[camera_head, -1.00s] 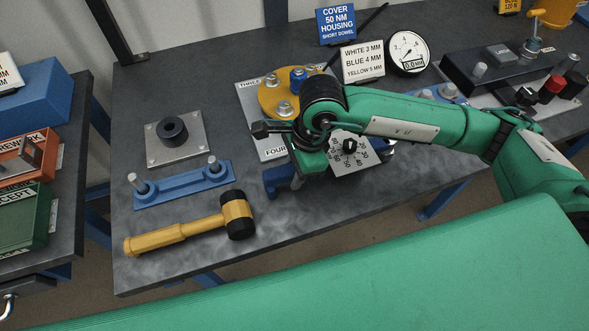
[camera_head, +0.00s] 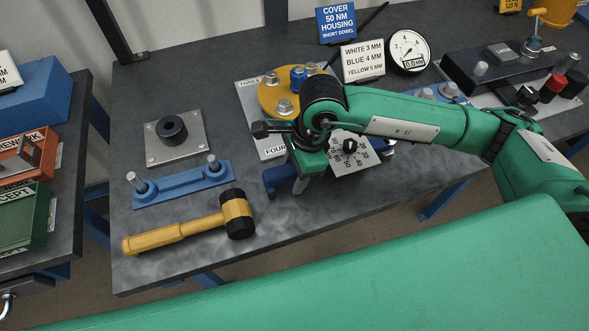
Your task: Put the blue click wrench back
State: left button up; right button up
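My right gripper (camera_head: 303,180) points down over the bench from the right, beside the dial plate (camera_head: 350,152). Its wrist hides much of what is below it. A blue piece (camera_head: 276,181) shows at the gripper's left side; I cannot tell whether it is the blue click wrench or a holder. One grey finger shows just right of this piece; whether the fingers touch it is unclear. A blue rack (camera_head: 184,186) with two upright posts stands at the left, with nothing lying across it. My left gripper is not in view.
A yellow mallet (camera_head: 185,229) lies at the front left. A grey plate (camera_head: 157,154) with a black ring is behind the rack. A yellow disc with bolts (camera_head: 270,100), signs (camera_head: 362,62) and a gauge (camera_head: 408,51) stand behind my arm. The bench is clear right of the mallet.

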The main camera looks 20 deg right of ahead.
pick_arm(q)
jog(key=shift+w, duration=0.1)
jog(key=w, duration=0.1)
jog(key=b, duration=0.1)
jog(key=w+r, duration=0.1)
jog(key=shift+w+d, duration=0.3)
pick_arm(e)
jog(key=v, duration=1.4)
